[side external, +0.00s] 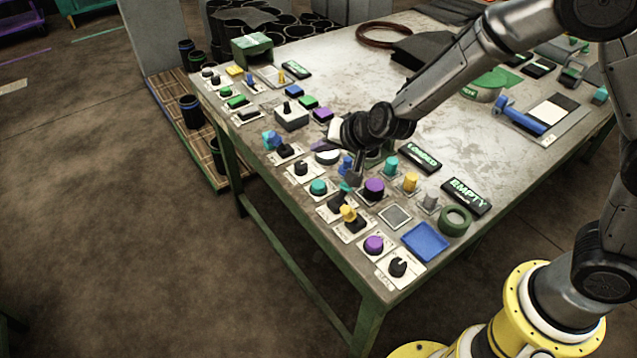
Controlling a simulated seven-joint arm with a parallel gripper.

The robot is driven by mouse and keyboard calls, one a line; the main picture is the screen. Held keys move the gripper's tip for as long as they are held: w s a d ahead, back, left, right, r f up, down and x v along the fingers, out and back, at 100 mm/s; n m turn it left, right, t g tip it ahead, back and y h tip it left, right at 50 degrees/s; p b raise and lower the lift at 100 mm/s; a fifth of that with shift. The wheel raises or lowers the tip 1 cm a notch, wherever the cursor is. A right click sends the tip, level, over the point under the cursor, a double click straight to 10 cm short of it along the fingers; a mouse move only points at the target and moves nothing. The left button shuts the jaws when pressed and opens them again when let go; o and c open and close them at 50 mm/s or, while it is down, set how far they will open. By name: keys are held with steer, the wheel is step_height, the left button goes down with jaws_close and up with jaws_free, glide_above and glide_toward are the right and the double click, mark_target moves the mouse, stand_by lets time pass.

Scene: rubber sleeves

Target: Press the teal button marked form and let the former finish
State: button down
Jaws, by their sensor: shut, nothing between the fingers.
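A round teal button (318,187) sits on a white label plate near the table's front edge, left of my gripper. Its lettering is too small to read, so I cannot tell if it is the one marked form. My gripper (355,180) is shut and empty, pointing down among the controls, right of this button and apart from it. A small teal part (346,187) shows beside the fingertips; whether they touch it is unclear. A taller teal cylinder (391,166) stands to the right. I cannot tell which item is the former.
A purple knob (374,188) and a yellow switch (348,213) stand close by my gripper. A sign reading LOADED (420,158) and one reading EMPTY (466,196) lie to the right. A blue tray (425,242) is nearer the corner. The table's middle (330,70) is clear.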

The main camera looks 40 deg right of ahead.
mark_target(321, 187)
steer(key=shift+f, duration=4.1)
steer(key=shift+f, duration=0.15)
steer(key=shift+f, duration=0.25)
